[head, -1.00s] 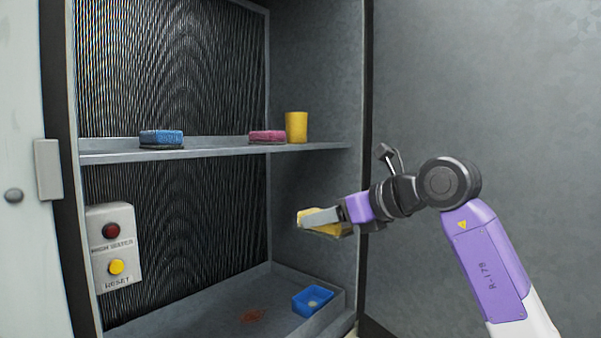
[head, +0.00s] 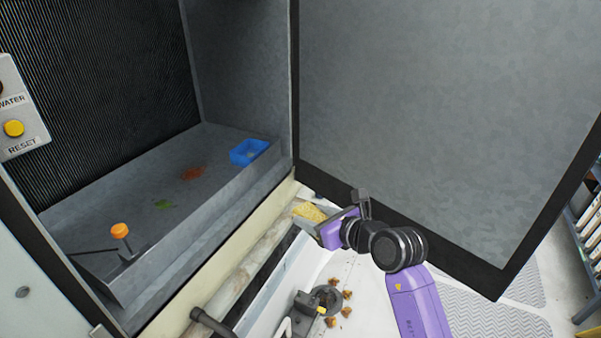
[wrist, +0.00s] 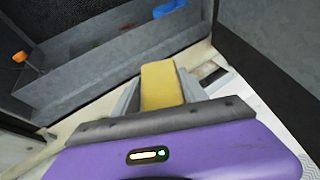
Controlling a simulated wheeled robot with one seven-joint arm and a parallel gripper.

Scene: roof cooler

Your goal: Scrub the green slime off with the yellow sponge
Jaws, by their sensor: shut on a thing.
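The green slime (head: 163,204) is a small patch on the floor of the grey basin (head: 150,240), left of a reddish-brown stain (head: 193,173). The yellow sponge (head: 309,212) is held in my gripper (head: 308,218), which is shut on it. In the wrist view the sponge (wrist: 161,85) sits between the two fingers and sticks out ahead. The gripper is outside the basin, to the right of its front wall and beyond the cooler's sill. The sponge is apart from the slime. The slime is hard to make out in the wrist view.
A blue tray (head: 248,152) stands in the basin's far right corner. An orange float (head: 119,231) on a thin rod is at the near left. The basin's front wall lies between gripper and slime. A grey door panel (head: 420,120) stands open at right.

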